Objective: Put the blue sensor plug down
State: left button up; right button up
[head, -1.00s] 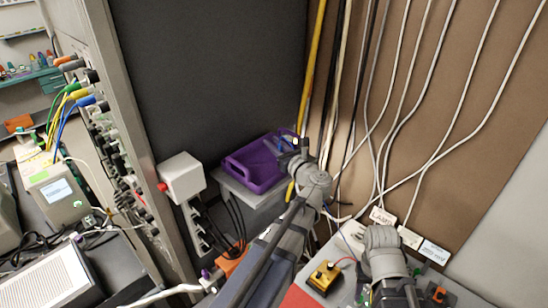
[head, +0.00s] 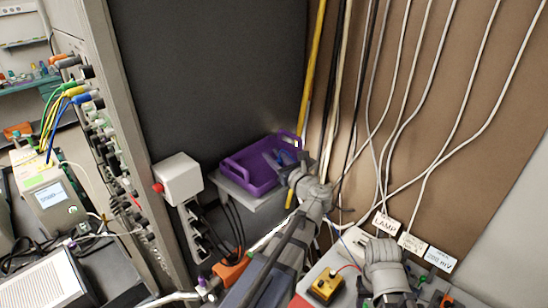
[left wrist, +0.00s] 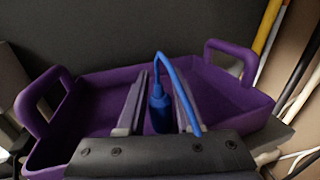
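The blue sensor plug (left wrist: 158,108) is inside the purple tray (left wrist: 225,88), with its blue lead looping up and back over my right finger. My left gripper (left wrist: 160,90) reaches into the tray, its fingers apart on either side of the plug, with gaps showing. Whether the plug rests on the tray floor cannot be told. In the head view my left gripper (head: 282,160) is over the right part of the purple tray (head: 232,170), and blue shows between the fingers. My right arm is at the lower right; its fingers are hidden.
The tray stands on a grey shelf against a dark panel. A white box with a red knob (head: 180,178) is to its left. A yellow pole (head: 311,75) and several hanging cables are to its right. A yellow box (head: 327,287) sits near my right arm.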

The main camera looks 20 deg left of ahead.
pick_arm(q)
jog(key=shift+o, duration=1.4)
jog(key=shift+r, duration=0.1)
jog(key=shift+r+p, duration=0.25)
jog(key=shift+p, duration=0.1)
jog(key=shift+s+d+r, duration=0.1)
jog(key=shift+s+d, duration=0.1)
jog(key=shift+d, duration=0.05)
jog(key=v, duration=1.1)
jog(key=shift+s+d, duration=0.1)
jog(key=shift+s, duration=0.05)
